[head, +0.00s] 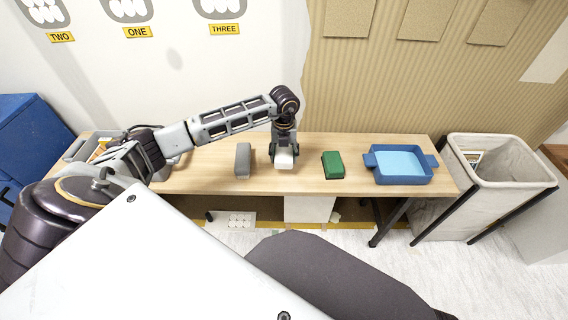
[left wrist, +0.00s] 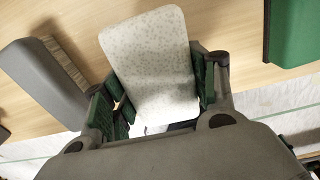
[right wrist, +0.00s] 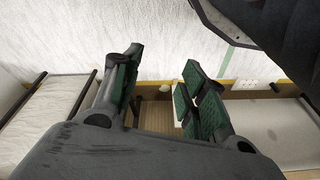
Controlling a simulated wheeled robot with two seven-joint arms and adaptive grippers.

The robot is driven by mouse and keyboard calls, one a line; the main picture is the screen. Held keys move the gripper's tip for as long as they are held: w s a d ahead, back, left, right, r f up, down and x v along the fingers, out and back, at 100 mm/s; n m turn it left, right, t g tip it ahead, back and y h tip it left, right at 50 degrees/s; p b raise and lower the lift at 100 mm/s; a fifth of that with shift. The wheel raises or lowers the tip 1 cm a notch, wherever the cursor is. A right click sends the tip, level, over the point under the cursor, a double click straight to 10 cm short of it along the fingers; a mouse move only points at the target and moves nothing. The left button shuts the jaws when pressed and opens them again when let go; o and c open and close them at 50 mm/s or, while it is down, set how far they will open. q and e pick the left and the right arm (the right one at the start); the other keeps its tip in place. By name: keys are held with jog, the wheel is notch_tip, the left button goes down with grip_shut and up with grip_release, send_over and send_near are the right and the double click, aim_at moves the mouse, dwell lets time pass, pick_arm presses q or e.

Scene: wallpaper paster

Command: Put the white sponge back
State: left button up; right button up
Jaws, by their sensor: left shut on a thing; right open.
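The white sponge (head: 284,161) is at the middle of the wooden table in the head view. My left gripper (head: 284,150) is above it and shut on it. In the left wrist view the sponge (left wrist: 152,62) is a pale speckled block between the two green-padded fingers of the left gripper (left wrist: 155,95). I cannot tell whether its underside touches the table. My right gripper (right wrist: 155,90) shows only in the right wrist view. It is open and empty, with floor and the table's underside area behind it.
A blue tray (head: 402,178) with light blue inside stands farther right. A grey bin (head: 510,200) stands past the table's (head: 215,178) right end. Bare wood separates the blocks.

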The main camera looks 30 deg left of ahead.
pick_arm(q)
jog(key=shift+f, duration=0.5)
notch_tip(320, 180, down, 2)
jog(key=shift+b, duration=0.35)
jog(key=shift+f, duration=0.8)
pick_arm(e)
jog(key=shift+a+r, duration=0.1)
jog(key=shift+r, duration=0.45)
jog(key=shift+s+f, duration=0.1)
jog(key=shift+f, duration=0.05)
pick_arm(q)
jog(key=o, duration=1.1)
jog(key=shift+f, duration=0.1)
jog(key=shift+c, duration=0.2)
jog(key=shift+f, duration=0.1)
